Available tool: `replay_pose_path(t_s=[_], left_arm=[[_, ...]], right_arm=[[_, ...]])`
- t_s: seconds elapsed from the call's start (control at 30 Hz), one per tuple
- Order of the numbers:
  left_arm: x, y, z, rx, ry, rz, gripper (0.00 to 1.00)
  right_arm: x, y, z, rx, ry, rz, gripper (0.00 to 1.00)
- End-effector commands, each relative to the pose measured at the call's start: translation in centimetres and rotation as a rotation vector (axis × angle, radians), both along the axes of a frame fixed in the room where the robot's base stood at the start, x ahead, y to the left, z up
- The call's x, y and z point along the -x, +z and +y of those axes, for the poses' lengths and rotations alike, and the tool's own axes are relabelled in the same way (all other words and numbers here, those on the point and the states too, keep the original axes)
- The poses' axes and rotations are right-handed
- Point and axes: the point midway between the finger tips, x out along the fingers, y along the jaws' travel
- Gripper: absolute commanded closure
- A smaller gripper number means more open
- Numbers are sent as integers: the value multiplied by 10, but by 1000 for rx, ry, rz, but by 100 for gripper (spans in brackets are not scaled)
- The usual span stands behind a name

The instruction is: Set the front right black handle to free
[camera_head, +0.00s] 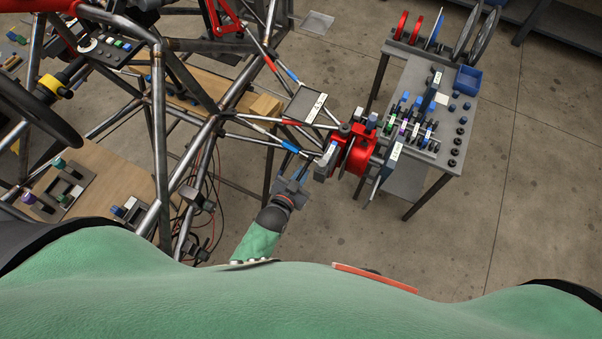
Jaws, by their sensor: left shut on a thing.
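The front right wheel corner of the tube chassis carries a red hub assembly (357,155) with dark parts around it. My left gripper (303,158) reaches up from the lower middle to the left side of this hub, near the ends of the suspension rods. It is shut on a small dark part there, apparently the black handle; the fingers hide most of it, and its setting cannot be read. My right gripper is not in view.
The tube chassis (160,110) fills the left side, with red-and-blue banded rods (285,70) running to the hub. A grey workbench (455,150) with tools, discs and a blue bin (467,80) stands close on the right. Bare concrete floor lies below and right.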

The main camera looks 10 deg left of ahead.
Motion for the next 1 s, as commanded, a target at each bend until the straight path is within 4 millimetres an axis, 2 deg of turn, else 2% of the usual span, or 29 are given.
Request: replay_pose_path(t_s=[0.2, 0.23, 0.33, 0.63, 0.77, 1.0], left_arm=[[0, 0, 0, 0, 0, 0, 100], [0, 0, 0, 0, 0, 0, 85], [0, 0, 0, 0, 0, 0, 67], [1, 0, 0, 0, 0, 0, 67], [9, 0, 3, 0, 0, 0, 67], [39, 6, 13, 0, 0, 0, 67]], right_arm=[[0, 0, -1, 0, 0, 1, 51], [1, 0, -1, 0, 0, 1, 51], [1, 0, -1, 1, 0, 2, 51], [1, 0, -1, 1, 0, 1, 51], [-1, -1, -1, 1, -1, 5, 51], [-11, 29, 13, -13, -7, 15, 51]])
